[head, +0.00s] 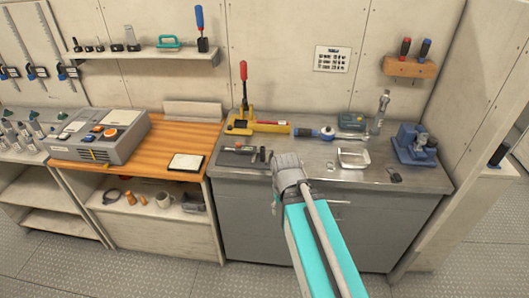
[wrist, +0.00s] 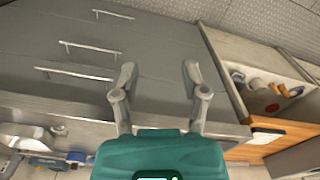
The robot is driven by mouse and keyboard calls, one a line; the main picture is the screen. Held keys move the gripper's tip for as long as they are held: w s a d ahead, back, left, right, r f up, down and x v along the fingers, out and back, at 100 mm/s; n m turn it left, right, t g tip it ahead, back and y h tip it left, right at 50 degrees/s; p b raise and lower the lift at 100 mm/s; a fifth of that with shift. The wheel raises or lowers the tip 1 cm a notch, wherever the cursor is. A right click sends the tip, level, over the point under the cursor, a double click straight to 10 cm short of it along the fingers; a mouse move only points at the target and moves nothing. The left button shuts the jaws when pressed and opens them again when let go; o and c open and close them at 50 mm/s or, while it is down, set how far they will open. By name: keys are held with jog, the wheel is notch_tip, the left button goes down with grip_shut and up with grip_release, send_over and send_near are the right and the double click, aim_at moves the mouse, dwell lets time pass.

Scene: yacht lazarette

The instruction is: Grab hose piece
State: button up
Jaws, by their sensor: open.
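My gripper (wrist: 158,72) is open and empty in the wrist view, its two grey fingers spread in front of the grey cabinet's drawer fronts (wrist: 60,90). In the head view my arm hides the fingers. I cannot pick out a hose piece with certainty. Small orange pieces (head: 163,200) lie on the open shelf under the wooden worktop; they show at the right in the wrist view (wrist: 295,91), apart from the fingers. A dark ring-like item (head: 111,196) lies to their left in the head view. Dark parts (head: 240,157) lie on the steel top left of my arm.
The steel worktop (head: 330,178) holds a yellow tool (head: 268,127), a white frame (head: 354,157) and a blue vise (head: 413,146). The wooden worktop (head: 165,142) carries a grey control box (head: 100,135). The floor in front is clear.

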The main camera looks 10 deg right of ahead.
jog(key=shift+a, duration=0.1)
jog(key=shift+o, duration=0.9)
jog(key=w+f+n+t+h+b, duration=0.1)
jog(key=w+f+n+h+b, duration=0.35)
jog(key=w+n+b, duration=0.3)
jog(key=w+a+n+t+h+b, duration=0.1)
jog(key=w+a+n+h+b, duration=0.1)
jog(key=w+n, duration=0.1)
jog(key=w+a+r+n+t+h+b, duration=0.1)
jog(key=w+n+h+b, duration=0.2)
jog(key=w+n, duration=0.1)
jog(key=w+a+n+t+h+b, duration=0.2)
jog(key=w+n+h, duration=0.1)
jog(key=w, duration=0.1)
jog(key=shift+w+a+r, duration=0.2)
jog(key=shift+w+a, duration=0.1)
jog(key=shift+a, duration=0.05)
jog(key=w+a+r+n+t+h+b, duration=0.3)
jog(key=w+a+n, duration=0.1)
jog(key=a+n, duration=0.2)
jog(key=shift+a+r+b, duration=0.3)
jog(key=shift+a+b, duration=0.05)
jog(key=shift+a, duration=0.35)
